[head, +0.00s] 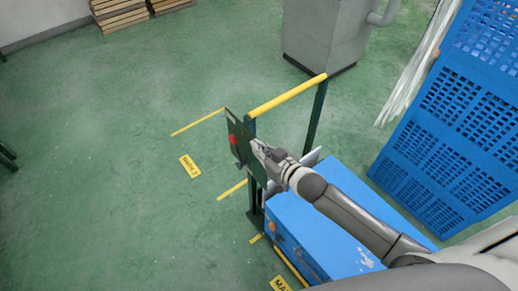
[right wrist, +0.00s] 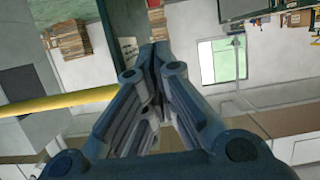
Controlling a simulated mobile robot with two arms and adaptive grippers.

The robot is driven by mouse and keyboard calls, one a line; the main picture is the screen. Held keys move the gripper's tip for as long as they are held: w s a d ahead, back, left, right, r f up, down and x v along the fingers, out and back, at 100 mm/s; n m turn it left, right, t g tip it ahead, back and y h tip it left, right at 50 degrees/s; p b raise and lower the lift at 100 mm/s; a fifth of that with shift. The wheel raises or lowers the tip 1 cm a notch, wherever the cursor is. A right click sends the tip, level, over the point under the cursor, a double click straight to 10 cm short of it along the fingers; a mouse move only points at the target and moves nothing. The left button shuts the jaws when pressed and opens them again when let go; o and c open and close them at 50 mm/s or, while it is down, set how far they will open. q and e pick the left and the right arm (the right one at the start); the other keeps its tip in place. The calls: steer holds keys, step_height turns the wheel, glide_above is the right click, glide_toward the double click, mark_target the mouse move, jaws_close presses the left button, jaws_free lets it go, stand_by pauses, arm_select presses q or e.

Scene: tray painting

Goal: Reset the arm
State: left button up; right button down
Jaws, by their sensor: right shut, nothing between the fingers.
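My right arm (head: 360,215) comes in from the lower right of the head view. Its gripper (head: 262,150) is beside a dark green panel (head: 233,128) with a red button (head: 233,140) on a post. Whether it touches the panel cannot be told. In the right wrist view the right gripper (right wrist: 153,58) has its fingers closed together with nothing between them. My left gripper shows in neither view.
A yellow-topped rail (head: 288,95) stands just behind the gripper; its yellow bar also shows in the wrist view (right wrist: 60,101). A blue box (head: 310,225) lies below the arm. Blue perforated crates (head: 450,145) stand at right.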

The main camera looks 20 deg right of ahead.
steer(key=s+d+f+m+g+h, duration=0.1)
steer(key=s+g+h, duration=0.15)
steer(key=s, duration=0.75)
steer(key=s+d+g+h, duration=0.15)
steer(key=s+g, duration=0.25)
steer(key=s, duration=0.5)
steer(key=s+d+f+m+g+h, duration=0.15)
steer(key=s+g, duration=0.25)
steer(key=s, duration=0.6)
step_height(320, 180, down, 26)
steer(key=s+g, duration=0.1)
steer(key=s, duration=0.1)
steer(key=s+d+f+g, duration=0.1)
steer(key=s+d+f, duration=0.2)
steer(key=s+f, duration=1.2)
steer(key=shift+s+n, duration=0.45)
steer(key=shift+s, duration=0.3)
steer(key=shift+f+y, duration=0.1)
steer(key=shift+y, duration=0.15)
